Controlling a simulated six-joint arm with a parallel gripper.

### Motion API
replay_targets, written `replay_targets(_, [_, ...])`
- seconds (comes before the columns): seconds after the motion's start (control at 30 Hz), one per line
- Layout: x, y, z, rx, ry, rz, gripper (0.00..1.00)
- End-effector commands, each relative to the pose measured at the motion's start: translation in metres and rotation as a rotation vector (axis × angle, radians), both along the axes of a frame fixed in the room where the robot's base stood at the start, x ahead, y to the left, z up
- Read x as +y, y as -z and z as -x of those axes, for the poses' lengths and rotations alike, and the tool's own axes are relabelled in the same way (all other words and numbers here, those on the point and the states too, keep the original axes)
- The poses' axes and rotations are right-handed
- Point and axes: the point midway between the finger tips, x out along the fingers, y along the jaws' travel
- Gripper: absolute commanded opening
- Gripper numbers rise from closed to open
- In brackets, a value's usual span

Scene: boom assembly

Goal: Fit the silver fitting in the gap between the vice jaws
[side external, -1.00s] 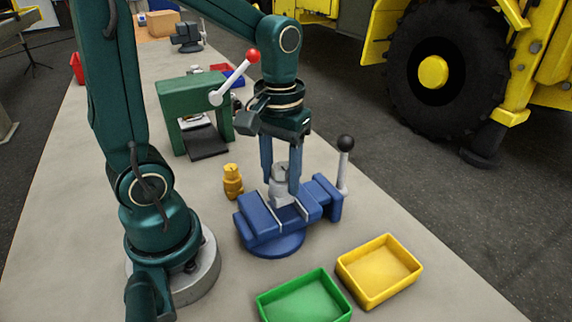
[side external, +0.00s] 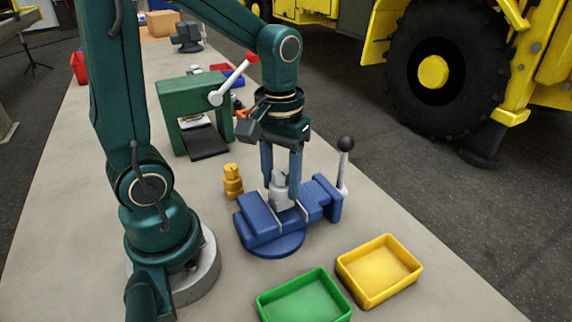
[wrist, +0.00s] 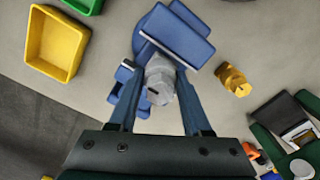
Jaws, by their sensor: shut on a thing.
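The silver fitting (side external: 281,192) is upright between the fingers of my gripper (side external: 281,183), which is shut on it. In the wrist view the fitting (wrist: 160,80) shows between the two blue fingertips of my gripper (wrist: 159,84). The blue vice (side external: 262,222) stands below, its jaws apart with a gap between them. The fitting's lower end is at the gap, level with the jaw tops or slightly inside; the exact depth is hidden. The vice also shows in the wrist view (wrist: 175,35).
A brass fitting (side external: 232,181) stands left of the vice. A green tray (side external: 262,304) and a yellow tray (side external: 347,281) lie in front. A green press (side external: 172,105) with a red-knobbed lever stands behind. The vice's black-knobbed handle (side external: 345,165) rises at right.

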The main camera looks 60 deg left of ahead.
Motion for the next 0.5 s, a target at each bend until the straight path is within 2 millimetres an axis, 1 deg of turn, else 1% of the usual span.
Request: replay_targets(0.5, [0.0, 0.014, 0.0, 0.001, 0.0, 0.0, 0.0])
